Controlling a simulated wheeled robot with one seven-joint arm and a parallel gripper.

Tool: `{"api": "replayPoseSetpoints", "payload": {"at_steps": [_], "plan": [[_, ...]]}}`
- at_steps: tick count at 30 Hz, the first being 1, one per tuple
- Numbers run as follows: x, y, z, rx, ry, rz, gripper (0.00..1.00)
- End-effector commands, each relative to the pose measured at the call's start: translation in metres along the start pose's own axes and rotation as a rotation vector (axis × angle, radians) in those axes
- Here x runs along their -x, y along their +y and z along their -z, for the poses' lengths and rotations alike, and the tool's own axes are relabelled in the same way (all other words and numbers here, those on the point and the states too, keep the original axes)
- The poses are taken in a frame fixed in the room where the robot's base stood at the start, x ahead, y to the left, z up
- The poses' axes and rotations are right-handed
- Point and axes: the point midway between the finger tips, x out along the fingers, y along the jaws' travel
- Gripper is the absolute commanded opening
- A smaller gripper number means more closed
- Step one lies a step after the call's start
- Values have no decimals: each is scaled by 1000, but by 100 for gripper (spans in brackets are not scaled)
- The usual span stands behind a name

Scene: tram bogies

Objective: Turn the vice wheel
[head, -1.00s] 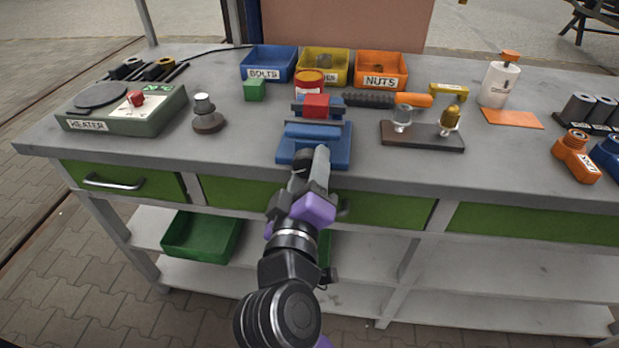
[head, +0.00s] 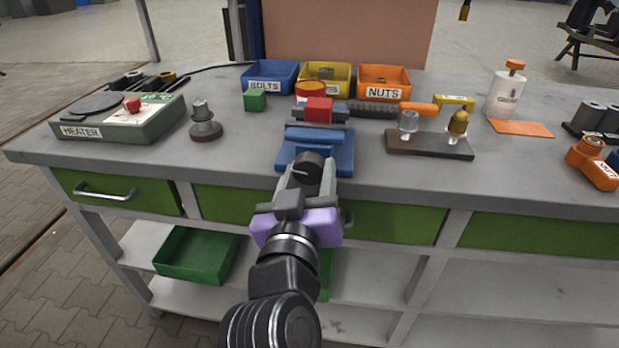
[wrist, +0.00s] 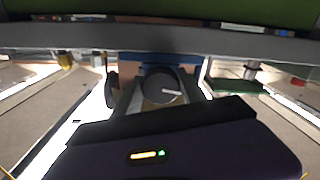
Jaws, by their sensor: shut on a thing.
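The blue vice (head: 318,148) stands at the front edge of the workbench, with a red block (head: 318,109) at its jaws. The dark round vice wheel (head: 308,168) is on the vice's near side and has a pale line on its face. The wheel also shows in the wrist view (wrist: 163,86). My gripper (head: 308,176) is shut on the wheel, one finger on each side of it. In the wrist view the fingers reach to the wheel's two sides, and the far part of the vice is hidden.
The bench's front edge (head: 400,187) runs just below the vice. A heater (head: 120,118) and a dark knobbed piece (head: 204,125) stand to the left. A dark stand (head: 428,145) with small fittings is to the right. Labelled bins (head: 385,82) are behind.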

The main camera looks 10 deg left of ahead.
Motion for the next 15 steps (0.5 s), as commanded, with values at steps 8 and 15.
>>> {"api": "replayPoseSetpoints", "payload": {"at_steps": [8,15], "plan": [[0,-1,-3,-10,-7,2,7],[0,-1,-3,-8,-7,2,58]]}}
